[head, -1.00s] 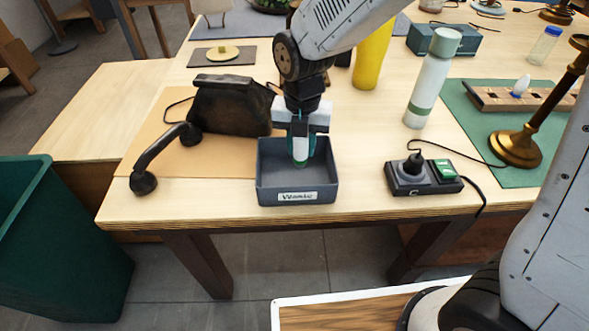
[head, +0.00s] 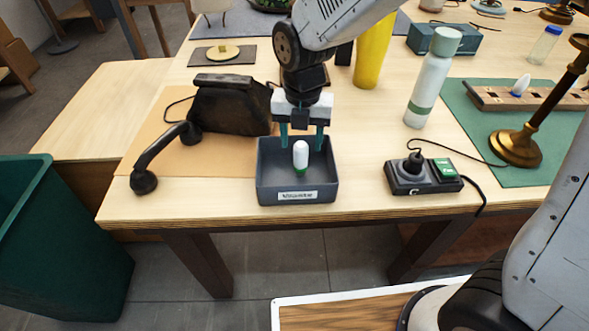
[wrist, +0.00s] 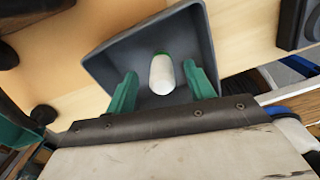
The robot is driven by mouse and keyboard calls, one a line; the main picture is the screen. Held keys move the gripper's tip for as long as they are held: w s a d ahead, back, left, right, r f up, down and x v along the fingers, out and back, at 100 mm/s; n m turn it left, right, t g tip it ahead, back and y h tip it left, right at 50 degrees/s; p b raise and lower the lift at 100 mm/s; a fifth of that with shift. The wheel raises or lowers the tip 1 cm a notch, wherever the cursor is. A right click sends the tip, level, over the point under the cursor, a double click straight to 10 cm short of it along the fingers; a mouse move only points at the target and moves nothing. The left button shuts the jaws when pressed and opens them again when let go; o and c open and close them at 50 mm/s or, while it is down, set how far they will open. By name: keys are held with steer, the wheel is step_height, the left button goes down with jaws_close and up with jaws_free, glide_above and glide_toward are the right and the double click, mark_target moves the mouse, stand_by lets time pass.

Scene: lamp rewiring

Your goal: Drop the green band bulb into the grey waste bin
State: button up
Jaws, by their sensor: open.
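The green band bulb (head: 301,157) is white with a green band at its lower end. It stands roughly upright within the grey waste bin (head: 297,198), a small open box with a white label near the table's front edge. In the wrist view the bulb (wrist: 162,74) shows inside the bin (wrist: 115,66), between and beyond the fingers. Whether it rests on the bin floor is hard to tell. My gripper (head: 302,140) is open over the back of the bin, its two teal fingers spread wide and apart from the bulb.
A black telephone-like object (head: 225,106) stands left of the bin. A black socket block (head: 408,186) with a green switch lies to the right. A pale bottle (head: 431,85) and a yellow vase (head: 372,55) stand behind. A large green bin (head: 70,230) is on the floor at left.

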step_height(320, 180, up, 6)
steer(key=shift+f, duration=0.25)
steer(key=shift+s+m, duration=0.1)
steer(key=shift+m, duration=0.8)
steer(key=s+d+r+m, duration=0.4)
steer(key=s+d+m, duration=0.6)
steer(key=m, duration=0.5)
steer(key=s+d+r+m+t, duration=0.1)
steer(key=s+d+r+m, duration=0.3)
steer(key=s+d+m, duration=0.6)
steer(key=m, duration=0.6)
steer(key=shift+d+m, duration=0.3)
steer(key=shift+d, duration=0.1)
